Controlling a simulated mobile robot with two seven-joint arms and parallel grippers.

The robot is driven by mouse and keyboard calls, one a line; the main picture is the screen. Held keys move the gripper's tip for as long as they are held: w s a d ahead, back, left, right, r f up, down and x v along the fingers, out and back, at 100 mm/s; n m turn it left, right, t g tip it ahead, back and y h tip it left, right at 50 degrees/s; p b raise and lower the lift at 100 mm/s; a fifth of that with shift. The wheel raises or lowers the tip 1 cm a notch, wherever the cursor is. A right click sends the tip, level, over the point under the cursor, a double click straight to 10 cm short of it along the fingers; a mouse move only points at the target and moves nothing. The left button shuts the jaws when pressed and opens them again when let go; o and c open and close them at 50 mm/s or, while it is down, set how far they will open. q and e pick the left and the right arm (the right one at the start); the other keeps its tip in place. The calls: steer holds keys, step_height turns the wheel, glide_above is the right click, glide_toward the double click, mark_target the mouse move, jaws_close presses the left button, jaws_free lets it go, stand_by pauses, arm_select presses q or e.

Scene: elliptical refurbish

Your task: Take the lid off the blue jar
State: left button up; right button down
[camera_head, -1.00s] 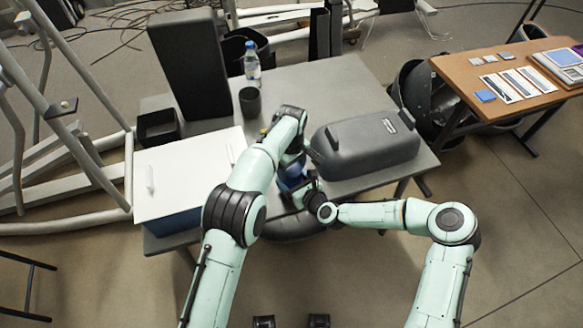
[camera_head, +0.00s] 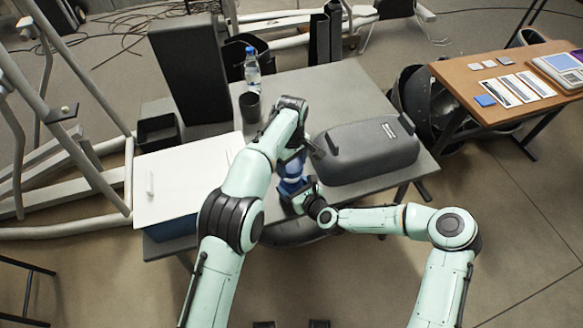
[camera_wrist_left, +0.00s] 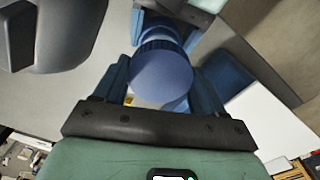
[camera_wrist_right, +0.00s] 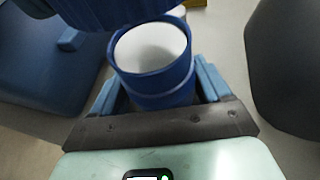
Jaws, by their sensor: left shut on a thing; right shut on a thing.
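The blue jar (camera_head: 292,187) is upright and open at the table's front edge. Its white inside and open rim show in the right wrist view (camera_wrist_right: 155,75). My right gripper (camera_head: 299,192) is shut around the jar's body; its fingers flank the jar in the right wrist view (camera_wrist_right: 158,92). The blue lid (camera_wrist_left: 162,75) is between the fingers of my left gripper (camera_wrist_left: 160,82), which is shut on it. The lid's ribbed edge (camera_wrist_right: 115,12) shows above and apart from the jar's rim. In the head view my left arm partly hides the lid.
A grey lidded case (camera_head: 365,152) stands close right of the jar. A white-topped blue box (camera_head: 185,180) is to the left. A dark cup (camera_head: 250,106) and a water bottle (camera_head: 252,72) stand behind. The grey table (camera_head: 325,88) is bare at the back.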

jaws_free()
steer(key=shift+s, duration=0.1)
